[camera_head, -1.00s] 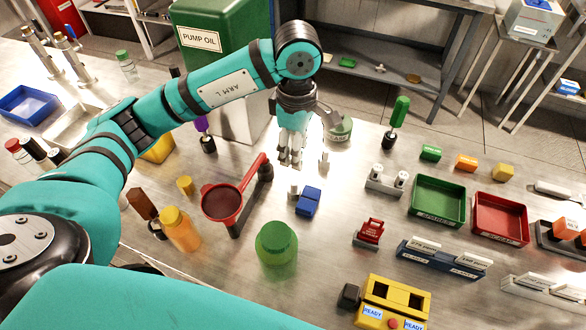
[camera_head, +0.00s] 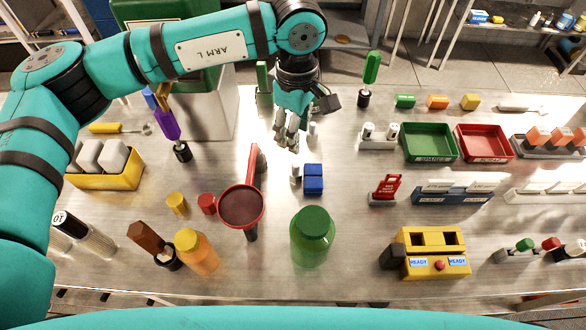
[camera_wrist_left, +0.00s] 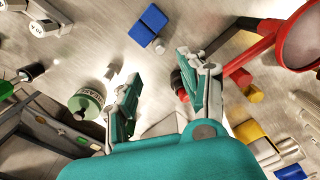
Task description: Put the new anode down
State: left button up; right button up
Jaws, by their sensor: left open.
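My left gripper (camera_head: 287,142) is open above the middle of the metal table; its spread fingers (camera_wrist_left: 160,78) show nothing between them in the left wrist view. A small pale grey cylinder (camera_head: 313,131) stands just right of the fingers, apart from them, and also shows in the left wrist view (camera_wrist_left: 112,70). Another small pale cylinder (camera_head: 296,173) stands beside a blue block (camera_head: 313,180), in front of the gripper. I cannot tell which of these is the new anode. My right gripper is out of view.
A red-handled strainer-like tool (camera_head: 241,206) lies left of the blue block. To the right are a two-post holder (camera_head: 378,143), a green tray (camera_head: 406,151) and a red tray (camera_head: 461,151). Bare table lies between the blue block and the red tag (camera_head: 385,188).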

aim_at(295, 164)
pick_arm(q)
jog(key=f, duration=0.1)
jog(key=f+p, duration=0.1)
jog(key=f, duration=0.1)
jog(key=shift+a+f, duration=0.2)
jog(key=shift+f, duration=0.1)
notch_tip(295, 164, down, 2)
jog(key=shift+f, duration=0.35)
jog(key=shift+f+p, duration=0.25)
jog(key=shift+p, duration=0.2)
notch_tip(295, 164, down, 4)
jog(key=shift+d+f+p, duration=0.1)
jog(key=shift+f+p, duration=0.1)
jog(key=shift+p, duration=0.85)
jog(key=shift+f, duration=0.25)
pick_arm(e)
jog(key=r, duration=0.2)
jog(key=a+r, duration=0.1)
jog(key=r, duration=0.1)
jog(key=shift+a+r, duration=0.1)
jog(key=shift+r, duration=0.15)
pick_arm(q)
grip_shut()
